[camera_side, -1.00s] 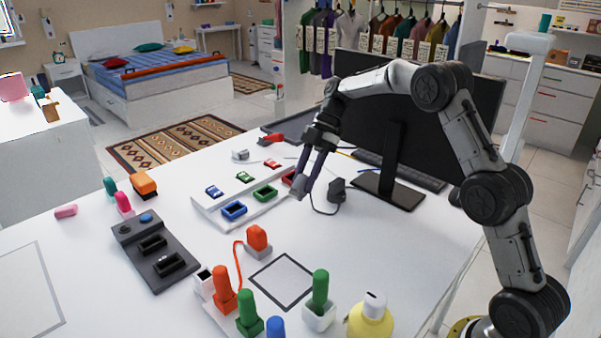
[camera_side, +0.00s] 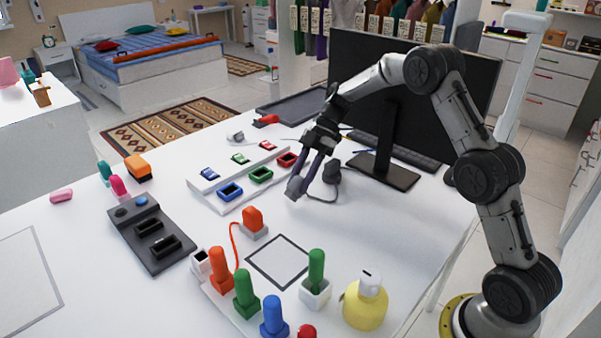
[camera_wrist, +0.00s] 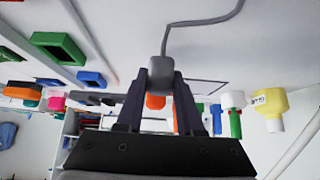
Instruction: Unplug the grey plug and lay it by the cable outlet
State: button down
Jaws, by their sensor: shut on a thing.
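My gripper (camera_side: 296,187) is shut on the grey plug (camera_wrist: 161,74), which sits between the two fingertips in the wrist view. In the side view the plug (camera_side: 294,188) shows as a grey block at the fingertips, apart from the board of coloured sockets and close above the white desk; the exact height is hard to tell. A grey cable (camera_wrist: 180,24) runs from the plug's end. A dark grey block (camera_side: 332,171), apparently the cable outlet, stands right of my gripper, with a cable looping beside it. The fingers hide part of the plug.
The white socket board (camera_side: 212,203) with blue, green and red sockets lies left of my gripper. The monitor stand (camera_side: 383,175) is to the right. A black square outline (camera_side: 279,262) and several coloured plugs are nearer the camera. The desk between is clear.

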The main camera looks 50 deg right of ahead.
jog(key=shift+f, duration=0.25)
jog(key=shift+c, duration=0.7)
grip_release()
notch_tip(320, 180, up, 8)
jog(key=d, duration=0.2)
jog(key=shift+d, duration=0.25)
dwell(0.8)
jog(key=shift+r, duration=0.1)
